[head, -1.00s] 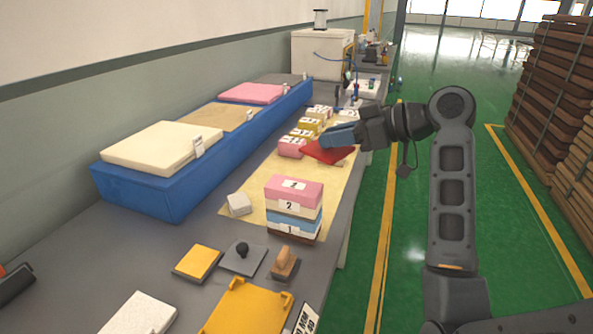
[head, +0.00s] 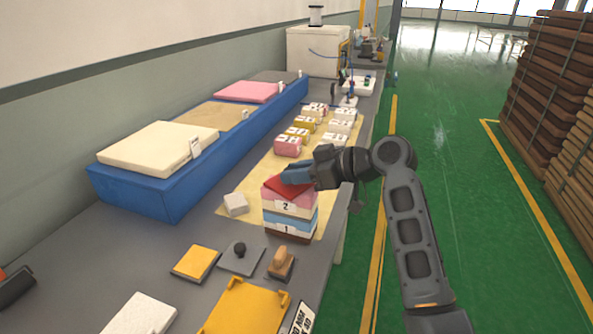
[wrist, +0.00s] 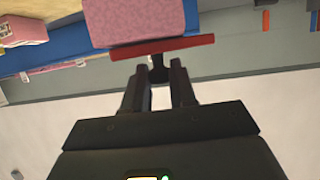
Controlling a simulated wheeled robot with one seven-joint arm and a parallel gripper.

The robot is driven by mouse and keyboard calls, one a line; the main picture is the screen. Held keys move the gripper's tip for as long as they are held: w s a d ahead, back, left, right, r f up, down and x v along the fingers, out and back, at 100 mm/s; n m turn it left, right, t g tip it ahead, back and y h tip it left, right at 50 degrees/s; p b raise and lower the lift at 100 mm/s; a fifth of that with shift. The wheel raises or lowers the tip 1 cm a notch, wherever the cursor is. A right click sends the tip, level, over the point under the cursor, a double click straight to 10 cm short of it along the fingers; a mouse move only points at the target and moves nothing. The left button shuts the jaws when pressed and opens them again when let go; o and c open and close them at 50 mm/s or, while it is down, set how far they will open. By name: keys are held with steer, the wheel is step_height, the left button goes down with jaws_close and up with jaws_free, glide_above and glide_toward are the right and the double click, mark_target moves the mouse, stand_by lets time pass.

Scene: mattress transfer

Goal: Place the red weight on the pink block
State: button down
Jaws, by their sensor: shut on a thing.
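The red weight (head: 283,188) is a flat red plate, directly over the pink block (head: 295,199) at the top of a stack. My gripper (head: 297,175) is shut on the weight's dark knob from the right. In the wrist view, whose picture appears upside down, my gripper (wrist: 158,72) holds the knob between its fingers. There the red plate (wrist: 165,47) lies along the face of the pink block (wrist: 135,20), with little or no gap. I cannot tell whether the weight fully rests on it. My gripper hides part of the plate in the head view.
The stack's lower layers (head: 290,225) are cream, blue and brown. A white block (head: 235,204) sits to its left, and several small labelled blocks (head: 300,135) stand behind. A blue tray (head: 150,190) with foam slabs runs along the wall. A wooden-handled stamp (head: 281,262) lies in front.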

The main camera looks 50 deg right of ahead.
steer(key=shift+f, duration=0.1)
steer(key=c, duration=0.9)
jaws_free()
steer(key=b+v, duration=0.1)
steer(key=v, duration=1.1)
